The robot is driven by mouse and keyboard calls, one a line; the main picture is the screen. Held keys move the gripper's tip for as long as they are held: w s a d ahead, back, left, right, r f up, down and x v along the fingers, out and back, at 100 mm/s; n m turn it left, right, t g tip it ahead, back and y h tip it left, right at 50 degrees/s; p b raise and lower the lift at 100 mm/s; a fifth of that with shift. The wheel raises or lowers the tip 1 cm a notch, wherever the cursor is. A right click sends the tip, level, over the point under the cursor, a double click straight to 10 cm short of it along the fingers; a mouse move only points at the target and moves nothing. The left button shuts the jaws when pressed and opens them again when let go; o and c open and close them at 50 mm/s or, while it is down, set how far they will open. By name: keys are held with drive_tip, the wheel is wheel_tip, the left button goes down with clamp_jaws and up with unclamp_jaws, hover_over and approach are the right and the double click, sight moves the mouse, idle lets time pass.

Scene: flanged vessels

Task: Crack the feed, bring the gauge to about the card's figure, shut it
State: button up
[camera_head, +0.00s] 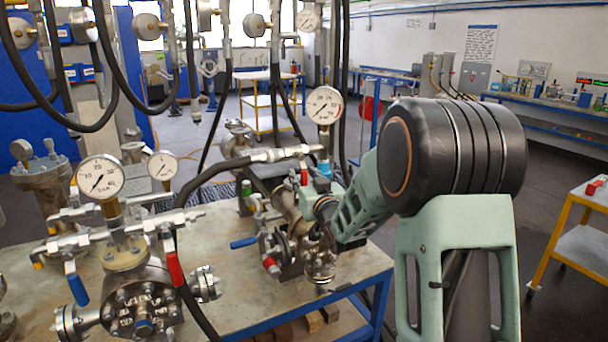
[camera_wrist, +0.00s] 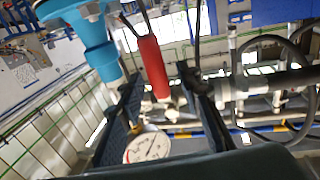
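The vessel at the table's middle carries a white-dial gauge (camera_head: 325,105) on a blue fitting (camera_head: 325,167). A red-sleeved lever (camera_head: 304,172) hangs just left of that fitting. In the wrist view the red lever (camera_wrist: 152,62) reaches between the dark fingers of my gripper (camera_wrist: 158,82), with gaps visible at both sides. My gripper is open; in the head view my arm mostly hides it. The blue fitting (camera_wrist: 97,45) is left of the lever, and part of the gauge dial (camera_wrist: 147,148) shows below. The dial's reading is too small to tell. A printed sheet (camera_head: 480,45) hangs on the wall, unreadable.
A second vessel (camera_head: 140,300) at the front left has two gauges (camera_head: 100,177), a blue lever (camera_head: 77,288) and a red lever (camera_head: 174,268). Black hoses (camera_head: 190,185) hang and cross nearby. A yellow-framed cart (camera_head: 580,240) stands right.

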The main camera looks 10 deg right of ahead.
clamp_jaws()
idle(0.3)
drive_tip(key=shift+a+f+m+b, duration=0.1)
drive_tip(key=shift+a+m+b, duration=0.1)
drive_tip(key=shift+m+b, duration=0.3)
drive_tip(key=shift+s+a+m+g, duration=0.15)
drive_tip(key=shift+a+m+g, duration=0.2)
drive_tip(key=shift+m, duration=0.65)
unclamp_jaws()
drive_tip(key=shift+r, duration=0.2)
